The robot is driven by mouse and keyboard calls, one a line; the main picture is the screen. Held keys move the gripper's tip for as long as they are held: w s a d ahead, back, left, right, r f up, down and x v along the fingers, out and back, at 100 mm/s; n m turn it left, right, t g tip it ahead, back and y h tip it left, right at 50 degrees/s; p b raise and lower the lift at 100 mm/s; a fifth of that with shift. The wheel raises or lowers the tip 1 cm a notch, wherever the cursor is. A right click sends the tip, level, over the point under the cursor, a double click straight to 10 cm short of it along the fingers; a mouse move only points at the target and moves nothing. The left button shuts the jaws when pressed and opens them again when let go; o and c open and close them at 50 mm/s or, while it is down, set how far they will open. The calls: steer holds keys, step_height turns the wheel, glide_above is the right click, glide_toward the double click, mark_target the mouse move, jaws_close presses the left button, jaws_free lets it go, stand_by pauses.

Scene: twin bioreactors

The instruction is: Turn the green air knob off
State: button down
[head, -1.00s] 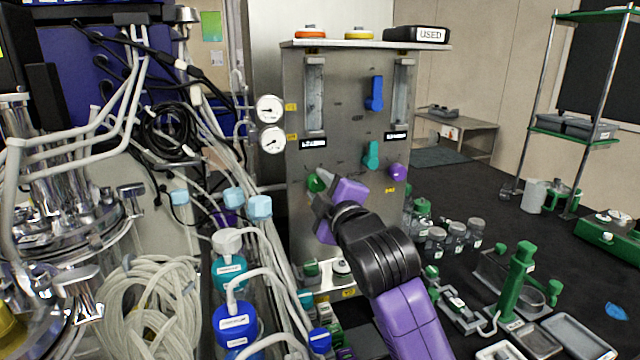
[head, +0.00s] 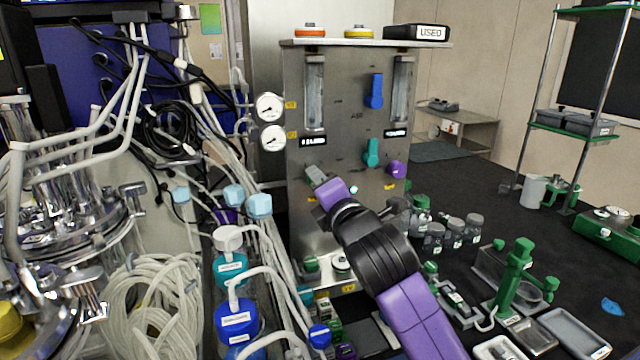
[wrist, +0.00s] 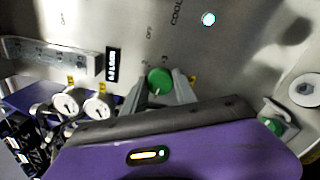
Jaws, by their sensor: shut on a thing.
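The green air knob (wrist: 159,82) is a round knob on the steel panel (head: 345,225), seen between my gripper's fingers in the wrist view. My gripper (head: 314,174) is at the panel's lower left front, below the left flow tube, and hides the green knob in the head view. In the wrist view my gripper (wrist: 160,92) has one grey finger on each side of the knob and is shut on it. The knob's pointer direction cannot be made out.
A blue handle (head: 375,91), a teal handle (head: 371,153) and a purple knob (head: 396,169) are on the panel to the right. Two gauges (head: 271,122) stand at its left edge. Tubing and bottles (head: 237,320) crowd the left; jars (head: 455,232) stand right.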

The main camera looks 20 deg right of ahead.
steer(key=shift+f+n, duration=0.1)
steer(key=shift+n, duration=0.6)
steer(key=c, duration=1)
jaws_free()
steer(key=shift+o, duration=0.2)
steer(key=s+b, duration=0.1)
steer(key=s, duration=0.6)
steer(key=shift+s, duration=0.4)
